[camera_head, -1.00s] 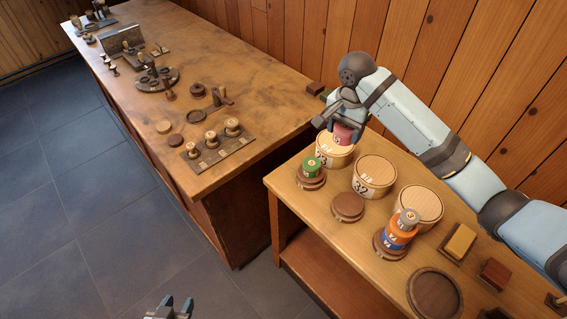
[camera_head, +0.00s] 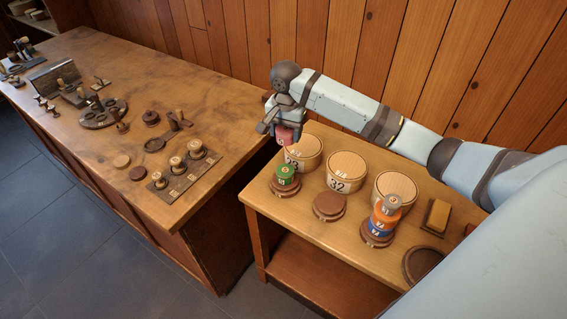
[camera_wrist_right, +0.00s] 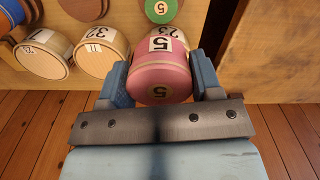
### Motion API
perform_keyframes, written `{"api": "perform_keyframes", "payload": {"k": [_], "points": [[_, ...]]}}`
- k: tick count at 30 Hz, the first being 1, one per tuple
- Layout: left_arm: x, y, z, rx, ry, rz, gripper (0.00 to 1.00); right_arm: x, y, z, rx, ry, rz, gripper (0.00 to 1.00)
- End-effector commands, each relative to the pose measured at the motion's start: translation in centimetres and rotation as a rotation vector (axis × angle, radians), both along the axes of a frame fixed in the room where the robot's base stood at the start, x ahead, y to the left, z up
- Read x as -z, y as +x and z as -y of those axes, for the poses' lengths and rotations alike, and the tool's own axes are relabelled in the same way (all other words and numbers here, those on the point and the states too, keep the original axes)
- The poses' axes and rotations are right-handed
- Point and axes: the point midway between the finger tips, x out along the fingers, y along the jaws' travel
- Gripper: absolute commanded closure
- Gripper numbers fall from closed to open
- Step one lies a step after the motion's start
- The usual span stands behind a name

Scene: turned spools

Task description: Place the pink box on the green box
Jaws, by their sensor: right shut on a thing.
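The pink box (camera_head: 286,136) is a round pink spool labelled 5. My right gripper (camera_head: 288,124) is shut on it and holds it raised by the leftmost tub. In the right wrist view the pink box (camera_wrist_right: 160,77) sits between both fingers of my right gripper (camera_wrist_right: 162,84). The green box (camera_head: 285,173) is a small green spool on a round brown base, below the pink box in the head picture. The green box (camera_wrist_right: 161,9) also shows at the top edge of the right wrist view, apart from the pink one. My left gripper is out of view.
Several pale round tubs (camera_head: 346,171) stand behind the green box. An empty brown base (camera_head: 329,206) and an orange and blue stack (camera_head: 383,219) stand to its right. A second wooden table (camera_head: 70,155) with small turned pieces lies to the left.

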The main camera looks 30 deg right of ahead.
Motion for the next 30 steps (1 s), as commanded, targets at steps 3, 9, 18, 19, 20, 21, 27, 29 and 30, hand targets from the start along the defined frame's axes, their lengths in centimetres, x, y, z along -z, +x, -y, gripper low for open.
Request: {"api": "perform_keyframes", "payload": {"k": [3, 9, 18, 19, 20, 21, 27, 29, 30], "points": [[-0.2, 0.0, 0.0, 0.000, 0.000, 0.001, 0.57, 3.3, -0.1, 0.0, 0.001, -0.001, -0.003, 0.64], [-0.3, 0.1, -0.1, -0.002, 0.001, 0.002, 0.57, 7.1, 0.0, 0.0, 0.001, -0.001, 0.000, 0.64], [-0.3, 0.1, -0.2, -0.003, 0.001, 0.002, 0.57, 9.7, -0.1, 0.0, -0.001, -0.001, -0.001, 0.64], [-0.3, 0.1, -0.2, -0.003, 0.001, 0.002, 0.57, 10.2, 0.0, -0.1, -0.001, -0.001, -0.001, 0.64], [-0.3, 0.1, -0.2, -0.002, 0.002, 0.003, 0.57, 10.7, 0.0, 0.0, 0.000, 0.000, 0.000, 0.64], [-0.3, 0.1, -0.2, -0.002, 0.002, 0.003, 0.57, 11.3, 0.0, -0.1, 0.000, 0.000, -0.001, 0.64], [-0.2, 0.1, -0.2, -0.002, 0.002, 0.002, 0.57, 12.4, 0.0, 0.0, 0.000, 0.000, 0.001, 0.64], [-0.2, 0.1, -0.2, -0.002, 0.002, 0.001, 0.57, 12.3, 0.0, 0.0, 0.000, 0.000, 0.001, 0.64], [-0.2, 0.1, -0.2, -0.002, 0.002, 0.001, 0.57, 12.3, 0.0, 0.0, 0.000, 0.000, 0.001, 0.64]]}}
